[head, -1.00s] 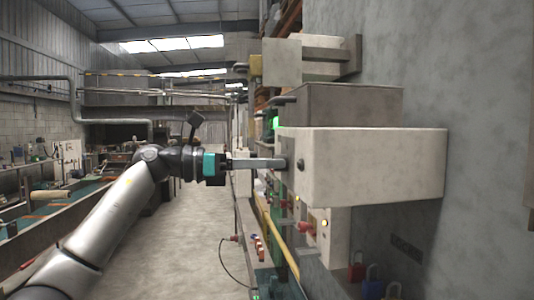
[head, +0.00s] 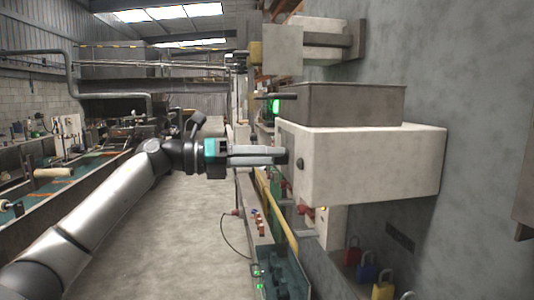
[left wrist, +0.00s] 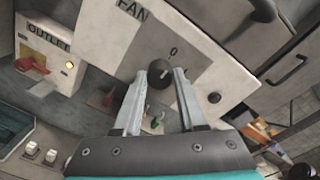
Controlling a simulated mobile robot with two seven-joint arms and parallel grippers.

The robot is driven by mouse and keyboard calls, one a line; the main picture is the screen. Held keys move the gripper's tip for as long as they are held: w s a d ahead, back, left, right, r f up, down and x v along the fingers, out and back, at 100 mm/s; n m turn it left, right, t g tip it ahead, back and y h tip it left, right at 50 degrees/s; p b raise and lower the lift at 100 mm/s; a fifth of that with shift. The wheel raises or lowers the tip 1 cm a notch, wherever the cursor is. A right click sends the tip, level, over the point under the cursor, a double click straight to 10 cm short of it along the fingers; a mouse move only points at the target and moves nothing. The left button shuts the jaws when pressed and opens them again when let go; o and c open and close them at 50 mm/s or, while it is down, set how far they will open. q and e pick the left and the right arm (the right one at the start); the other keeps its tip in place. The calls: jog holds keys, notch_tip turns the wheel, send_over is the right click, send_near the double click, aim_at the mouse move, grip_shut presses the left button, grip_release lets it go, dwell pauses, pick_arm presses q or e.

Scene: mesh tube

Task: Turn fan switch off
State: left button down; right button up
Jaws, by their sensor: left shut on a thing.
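The fan box (head: 375,165) is a pale box on the wall at the right in the head view. Its front panel, marked FAN (left wrist: 133,10), shows in the left wrist view with a dark round switch knob (left wrist: 159,74) on a grey plate. A 0 mark is printed just above and right of the knob. My left gripper (head: 280,156) reaches the box's front face from the left. In the left wrist view its fingers (left wrist: 167,76) stand on both sides of the knob, shut on it. The knob's exact pointing is hard to tell. My right gripper is in neither view.
An outlet panel (left wrist: 45,58) with a red switch and a lit yellow lamp is beside the fan panel. The floor (head: 185,235) left of the wall units is clear.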

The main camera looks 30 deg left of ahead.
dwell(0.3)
pick_arm(q)
jog(key=shift+c, duration=2.4)
grip_release()
jog(key=b+v, duration=0.5)
jog(key=v, duration=1)
jog(key=shift+a+b, duration=0.15)
jog(key=shift+b, duration=0.15)
